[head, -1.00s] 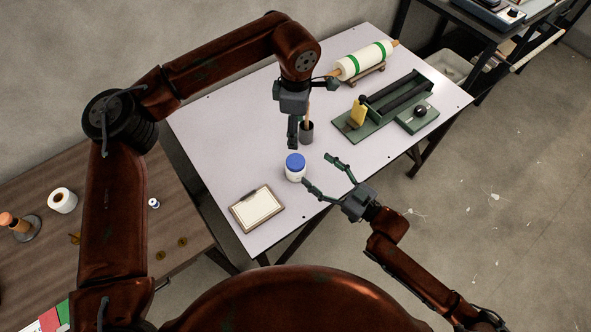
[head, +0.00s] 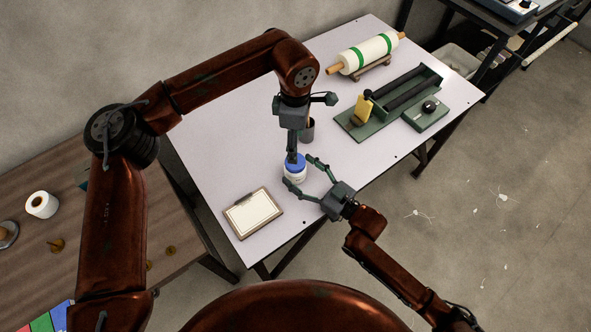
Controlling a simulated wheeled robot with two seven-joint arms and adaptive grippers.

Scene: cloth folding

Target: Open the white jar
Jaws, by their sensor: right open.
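The white jar (head: 301,176) with its blue lid (head: 298,165) stands upright on the pale table. My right gripper (head: 298,170) is open, with one finger on each side of the jar; I cannot tell whether they touch it. My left gripper (head: 292,155) points down from above, its fingertips at the blue lid and hiding part of it. Its fingers show edge-on, so I cannot tell whether they are open or shut, or whether they touch the lid.
A clipboard (head: 253,213) lies left of the jar. A dark cup (head: 308,130) stands close behind my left gripper. The table between the jar and the stand is clear.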

